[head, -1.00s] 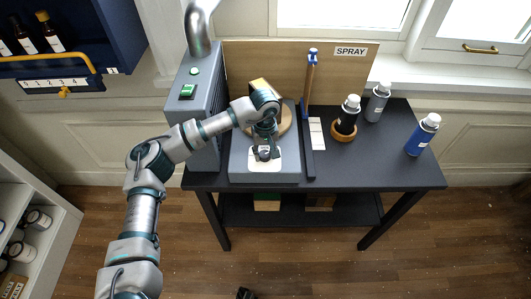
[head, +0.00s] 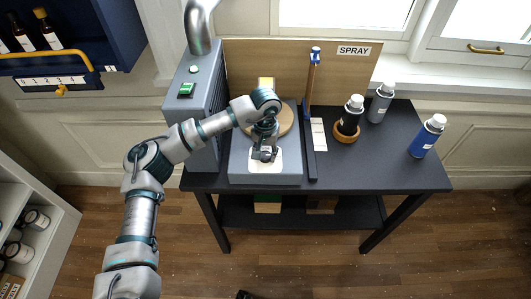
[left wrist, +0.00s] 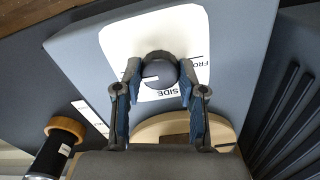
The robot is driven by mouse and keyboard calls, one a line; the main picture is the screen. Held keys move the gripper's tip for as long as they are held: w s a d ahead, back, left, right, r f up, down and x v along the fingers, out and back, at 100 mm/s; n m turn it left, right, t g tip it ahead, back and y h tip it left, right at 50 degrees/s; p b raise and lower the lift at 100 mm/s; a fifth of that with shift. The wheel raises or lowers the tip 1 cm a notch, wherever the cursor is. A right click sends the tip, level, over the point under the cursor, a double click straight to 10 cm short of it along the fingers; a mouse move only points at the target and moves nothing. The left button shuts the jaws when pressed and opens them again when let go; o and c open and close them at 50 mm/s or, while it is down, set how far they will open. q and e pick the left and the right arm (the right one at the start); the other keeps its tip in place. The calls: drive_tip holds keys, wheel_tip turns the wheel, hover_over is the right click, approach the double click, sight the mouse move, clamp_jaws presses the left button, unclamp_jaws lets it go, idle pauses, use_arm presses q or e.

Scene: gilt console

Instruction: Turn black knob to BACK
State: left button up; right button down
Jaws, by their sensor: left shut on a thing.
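The black knob (left wrist: 160,72) stands on a white label plate (left wrist: 120,42) on the grey machine's front. A pale pointer mark on the knob points left in the left wrist view. "SIDE" is printed below the knob and a partly hidden "FRO..." at right; I cannot read a BACK mark. My left gripper (left wrist: 160,76) is shut on the knob, a finger on each side. In the head view, the left gripper (head: 264,153) is over the plate (head: 265,167) and hides most of the knob. My right gripper is not in view.
A grey housing (head: 201,140) rises at left and a blue-topped post (head: 311,85) at right. Spray cans, black (head: 351,115), grey (head: 380,103) and blue (head: 427,136), stand further right on the dark table (head: 400,175).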

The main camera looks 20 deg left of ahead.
sight(265, 154)
use_arm(q)
drive_tip(key=shift+w+r, duration=0.2)
drive_tip(key=o, duration=1)
drive_tip(key=shift+c, duration=0.2)
drive_tip(key=shift+o, duration=0.9)
drive_tip(key=shift+f, duration=0.15)
drive_tip(key=shift+r, duration=0.25)
wheel_tip(265, 154, up, 11)
drive_tip(key=shift+r, duration=0.2)
